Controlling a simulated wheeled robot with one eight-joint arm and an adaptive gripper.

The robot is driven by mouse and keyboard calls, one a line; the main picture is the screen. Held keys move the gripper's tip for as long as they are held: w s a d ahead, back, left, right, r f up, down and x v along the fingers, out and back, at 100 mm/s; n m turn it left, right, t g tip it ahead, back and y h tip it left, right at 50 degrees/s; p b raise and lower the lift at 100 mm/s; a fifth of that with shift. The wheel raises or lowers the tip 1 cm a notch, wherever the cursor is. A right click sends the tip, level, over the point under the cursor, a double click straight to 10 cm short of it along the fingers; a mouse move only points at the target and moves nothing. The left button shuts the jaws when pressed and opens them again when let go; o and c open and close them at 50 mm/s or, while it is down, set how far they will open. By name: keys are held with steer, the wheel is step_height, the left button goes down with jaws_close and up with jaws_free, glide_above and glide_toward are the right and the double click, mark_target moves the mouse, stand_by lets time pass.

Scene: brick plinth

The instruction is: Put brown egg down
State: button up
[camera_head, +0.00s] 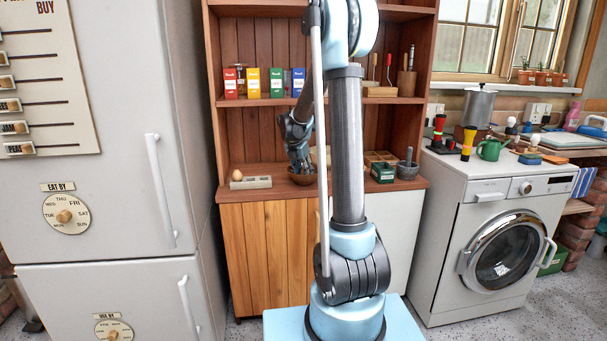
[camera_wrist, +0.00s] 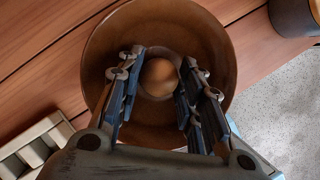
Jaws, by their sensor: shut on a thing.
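The brown egg (camera_wrist: 159,76) shows in the wrist view between the fingers of my gripper (camera_wrist: 160,82), which is shut on it. Behind the egg is a round brown bowl (camera_wrist: 205,35), and the egg and fingertips overlap its middle. I cannot tell whether the egg touches the bowl. In the head view my gripper (camera_head: 299,160) points down over the bowl (camera_head: 303,179) on the wooden counter. The held egg is hidden there by the fingers.
A pale egg holder (camera_head: 256,183) with another egg (camera_head: 237,175) lies left of the bowl. A green box (camera_head: 382,173) and a grey mortar (camera_head: 407,172) stand to the right. A shelf with several coloured packets (camera_head: 254,83) is above. The counter's front edge is close to the bowl.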

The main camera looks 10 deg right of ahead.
steer(key=o, duration=0.4)
steer(key=v, duration=0.7)
steer(key=s+d+r+m, duration=0.2)
steer(key=s+m, duration=0.4)
steer(key=s, duration=0.6)
steer(key=s+f+m+y, duration=0.1)
steer(key=s+f+m, duration=0.3)
steer(key=s+m, duration=0.3)
steer(key=s+f+m+y, duration=0.1)
steer(key=s+f+m, duration=0.3)
steer(key=s, duration=0.9)
steer(key=s+f+m+g+y, duration=0.1)
steer(key=s+f+m, duration=0.3)
steer(key=s+m, duration=0.6)
steer(key=shift+s+d+f, duration=0.1)
steer(key=shift+d+f, duration=0.05)
steer(key=shift+f, duration=0.15)
